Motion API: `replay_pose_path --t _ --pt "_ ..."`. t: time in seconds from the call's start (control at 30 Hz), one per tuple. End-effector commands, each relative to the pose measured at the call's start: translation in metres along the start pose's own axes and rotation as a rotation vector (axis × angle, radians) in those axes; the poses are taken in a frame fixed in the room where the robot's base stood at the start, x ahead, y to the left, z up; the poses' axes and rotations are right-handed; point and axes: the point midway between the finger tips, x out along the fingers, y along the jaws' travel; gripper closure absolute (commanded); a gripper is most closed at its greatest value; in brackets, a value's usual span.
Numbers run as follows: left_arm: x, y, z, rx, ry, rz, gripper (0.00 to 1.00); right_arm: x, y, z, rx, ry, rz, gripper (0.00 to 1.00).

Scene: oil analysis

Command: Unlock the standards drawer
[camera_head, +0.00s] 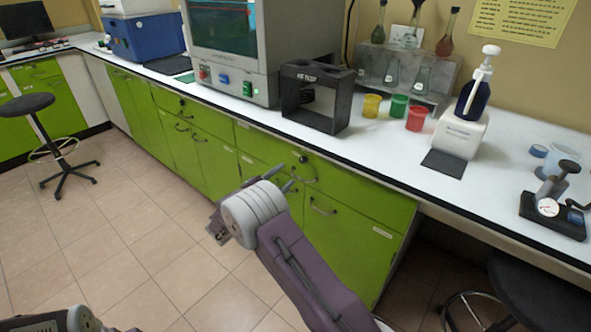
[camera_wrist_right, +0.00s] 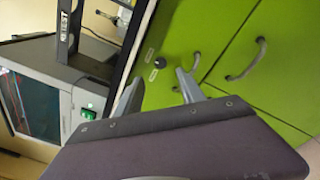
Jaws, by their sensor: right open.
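The green drawer front (camera_head: 262,150) under the white worktop has a dark round lock (camera_head: 303,158) near its top edge and a curved handle (camera_head: 303,178) below it. The lock also shows as a black knob in the right wrist view (camera_wrist_right: 160,61), between two small white labels too small to read. My right gripper (camera_head: 284,178) is open and empty, its fingers pointing toward the drawer front. In the wrist view the two fingers (camera_wrist_right: 158,92) stand apart below the lock; I see no contact with it. Part of my left wrist shows at the bottom left edge; its finger state is unclear.
On the worktop above stand a black frame (camera_head: 318,95), a grey machine (camera_head: 232,50), yellow, green and red cups (camera_head: 398,106) and a white dispenser (camera_head: 462,132). A dark stool (camera_head: 540,290) is at lower right. The tiled floor (camera_head: 110,220) at left is mostly clear.

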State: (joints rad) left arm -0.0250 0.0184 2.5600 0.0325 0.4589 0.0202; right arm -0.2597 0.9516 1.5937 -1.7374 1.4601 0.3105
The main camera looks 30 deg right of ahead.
Motion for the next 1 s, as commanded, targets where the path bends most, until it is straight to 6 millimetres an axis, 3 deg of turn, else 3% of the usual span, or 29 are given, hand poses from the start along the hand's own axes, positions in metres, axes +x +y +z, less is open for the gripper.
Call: replay_pose_path --t 0.4,0.77,0.93,1.0 --pt "0.016 0.000 0.002 0.000 0.000 0.000 0.64 0.077 -0.002 0.000 0.002 -0.003 -0.003 0.54" --pt "0.016 0.000 0.002 0.000 -0.001 0.000 0.64 0.087 0.000 0.001 0.000 0.000 -0.002 0.54" --pt "0.016 0.000 0.002 0.000 0.000 0.000 0.64 0.087 0.000 0.001 0.000 -0.001 -0.002 0.98" --pt "0.016 0.000 0.002 0.000 0.000 0.000 0.64 0.087 0.000 0.001 0.000 -0.001 -0.002 1.00"
